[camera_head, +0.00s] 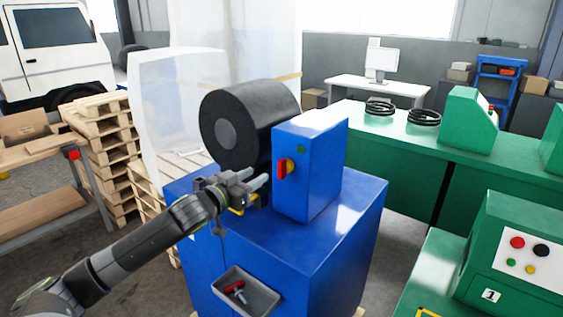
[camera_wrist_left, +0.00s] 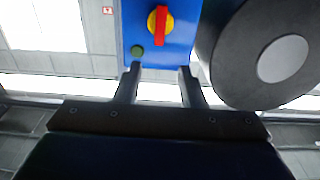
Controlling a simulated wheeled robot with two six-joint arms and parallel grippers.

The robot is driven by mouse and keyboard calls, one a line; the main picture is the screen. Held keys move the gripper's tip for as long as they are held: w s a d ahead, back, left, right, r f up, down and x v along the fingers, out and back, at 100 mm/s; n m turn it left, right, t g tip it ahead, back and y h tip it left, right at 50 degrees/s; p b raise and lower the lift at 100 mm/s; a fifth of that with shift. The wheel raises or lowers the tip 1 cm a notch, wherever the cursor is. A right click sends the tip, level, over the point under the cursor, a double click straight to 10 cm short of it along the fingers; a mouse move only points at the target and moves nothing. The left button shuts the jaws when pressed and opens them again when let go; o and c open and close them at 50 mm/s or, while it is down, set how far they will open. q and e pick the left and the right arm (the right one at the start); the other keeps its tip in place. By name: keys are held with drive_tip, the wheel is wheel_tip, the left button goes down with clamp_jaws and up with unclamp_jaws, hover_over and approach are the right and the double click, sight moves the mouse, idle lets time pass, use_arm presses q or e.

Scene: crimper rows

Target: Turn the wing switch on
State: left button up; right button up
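The wing switch (camera_head: 282,168) has a red handle on a yellow round base, on the face of a blue box on top of the blue machine (camera_head: 345,235). It also shows at the top of the left wrist view (camera_wrist_left: 160,26), its red handle running up and down in the picture. My left gripper (camera_head: 262,177) is open and empty, just short of the switch and apart from it. In the left wrist view its two fingers (camera_wrist_left: 159,72) are spread, with the switch beyond the gap between them. My right gripper is out of view.
A large black roll (camera_head: 245,125) is close behind my left gripper. A grey tray (camera_head: 246,293) with a red-handled tool is on the machine's front. Green machines (camera_head: 515,255) stand at right, wooden pallets (camera_head: 105,140) at left.

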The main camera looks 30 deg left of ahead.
sight(279, 162)
use_arm(q)
drive_tip(key=w, duration=0.8)
drive_tip(key=w+d+p, duration=0.1)
drive_tip(key=w, duration=0.3)
drive_tip(key=shift+d, duration=0.1)
drive_tip(key=shift+c, duration=0.3)
clamp_jaws()
